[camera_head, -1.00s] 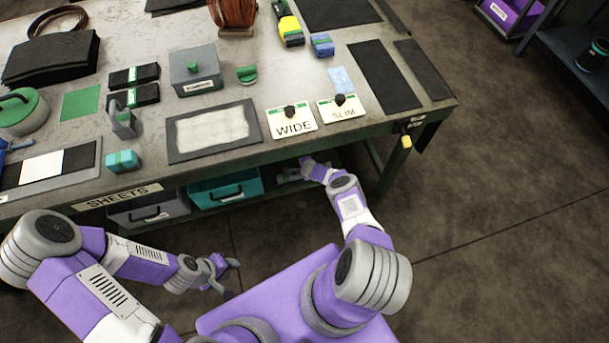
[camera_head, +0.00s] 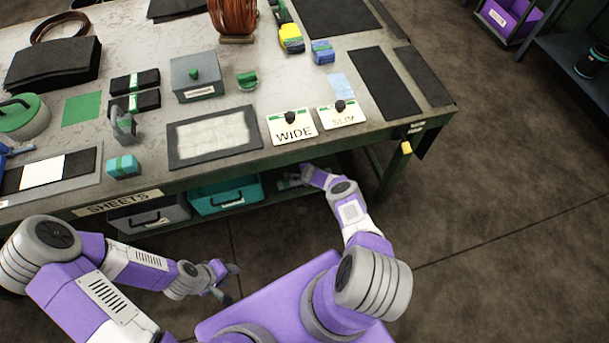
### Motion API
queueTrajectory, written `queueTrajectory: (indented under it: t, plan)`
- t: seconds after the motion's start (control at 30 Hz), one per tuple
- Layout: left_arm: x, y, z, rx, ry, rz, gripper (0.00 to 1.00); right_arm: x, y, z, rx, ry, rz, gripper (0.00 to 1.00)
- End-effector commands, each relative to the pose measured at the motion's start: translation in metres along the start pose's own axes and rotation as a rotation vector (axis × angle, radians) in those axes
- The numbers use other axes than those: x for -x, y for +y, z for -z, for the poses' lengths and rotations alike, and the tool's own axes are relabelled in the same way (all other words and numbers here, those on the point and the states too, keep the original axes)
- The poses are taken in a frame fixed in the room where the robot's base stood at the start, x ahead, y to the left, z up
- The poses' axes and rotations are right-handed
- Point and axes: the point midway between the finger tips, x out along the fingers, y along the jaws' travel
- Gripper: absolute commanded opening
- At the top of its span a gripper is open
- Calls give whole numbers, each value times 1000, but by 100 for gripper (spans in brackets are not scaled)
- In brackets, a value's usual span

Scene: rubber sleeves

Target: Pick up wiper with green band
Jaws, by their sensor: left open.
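Several things on the table carry green bands, and I cannot tell surely which one is the wiper. A teal block with a green band (camera_head: 123,166) lies near the front edge at left. Two black bundles with green bands, one (camera_head: 148,79) behind the other (camera_head: 148,100), lie further back. A yellow block with a dark end and a green band (camera_head: 291,39) lies at the back. My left gripper (camera_head: 229,282) is open and empty, low in front of the table and apart from these things. My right gripper (camera_head: 287,183) is by the lower shelf; its fingers are too small to read.
The table (camera_head: 290,80) also bears a grey lidded box (camera_head: 197,80), a framed pale sheet (camera_head: 213,135), and WIDE (camera_head: 290,127) and SLIM (camera_head: 342,116) plates. The floor at right is clear.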

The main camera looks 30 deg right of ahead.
Motion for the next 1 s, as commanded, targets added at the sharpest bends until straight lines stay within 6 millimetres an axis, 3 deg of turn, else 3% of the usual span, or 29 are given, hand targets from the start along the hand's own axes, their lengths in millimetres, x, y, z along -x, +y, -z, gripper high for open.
queueTrajectory:
  t: [0.43, 0.67, 1.0]
  plan:
    - [34, 13, -2, 0, 0, 0, 43, 36, -25, 0, 2, 0, 2, 0]
    - [69, 26, -3, 0, 0, 0, 43, 53, 4, 0, -1, -1, -3, 0]
    - [91, 34, -4, 0, 0, 0, 43, 78, 51, 1, -3, -2, -6, 0]
